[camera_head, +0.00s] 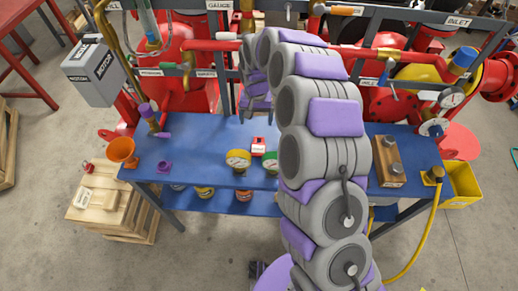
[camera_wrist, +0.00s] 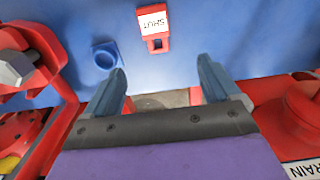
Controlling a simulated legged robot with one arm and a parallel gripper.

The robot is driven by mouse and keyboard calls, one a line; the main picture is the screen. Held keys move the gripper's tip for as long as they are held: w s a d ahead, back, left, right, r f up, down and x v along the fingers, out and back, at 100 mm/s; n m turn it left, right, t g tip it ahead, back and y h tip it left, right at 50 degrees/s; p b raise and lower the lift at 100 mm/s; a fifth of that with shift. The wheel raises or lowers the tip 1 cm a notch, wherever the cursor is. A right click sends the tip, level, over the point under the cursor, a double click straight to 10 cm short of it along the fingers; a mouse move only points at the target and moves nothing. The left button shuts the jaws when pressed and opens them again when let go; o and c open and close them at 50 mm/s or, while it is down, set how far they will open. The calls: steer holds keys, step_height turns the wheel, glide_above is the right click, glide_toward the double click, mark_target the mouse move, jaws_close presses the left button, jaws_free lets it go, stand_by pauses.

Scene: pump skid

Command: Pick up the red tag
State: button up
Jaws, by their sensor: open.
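The red tag (camera_head: 258,147) lies on the blue bench (camera_head: 205,145), behind and between two gauges in the head view. It has a white label. In the wrist view the tag (camera_wrist: 155,43) is at the top centre, its label reads SHUT upside down, and a square hole shows in its red end. My gripper (camera_wrist: 161,77) is open and empty, with its two blue-grey fingers apart. The tag lies beyond the fingertips, not between them. In the head view my gripper (camera_head: 257,108) hangs behind the tag, partly hidden by my arm.
A yellow gauge (camera_head: 238,160) and a green gauge (camera_head: 271,161) stand close in front of the tag. An orange funnel (camera_head: 122,150) and purple fitting (camera_head: 164,168) are left. A wooden block with bolts (camera_head: 389,172) is right. Red pump pipework (camera_head: 190,75) stands behind.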

steer(key=b, duration=0.1)
glide_above(258, 146)
steer(key=f, duration=0.9)
steer(key=shift+w, duration=0.4)
steer(key=shift+s+a+f+b, duration=0.1)
steer(key=shift+s+f+b, duration=0.15)
steer(key=shift+f, duration=0.25)
steer(key=f, duration=0.2)
steer(key=f+b, duration=0.1)
steer(key=shift+s+f, duration=0.25)
steer(key=shift+f, duration=0.05)
steer(key=shift+d+f, duration=0.2)
steer(key=shift+f, duration=0.2)
steer(key=shift+c, duration=0.2)
steer(key=c, duration=1.1)
step_height(258, 146, up, 10)
steer(key=p, duration=0.1)
steer(key=shift+p, duration=0.35)
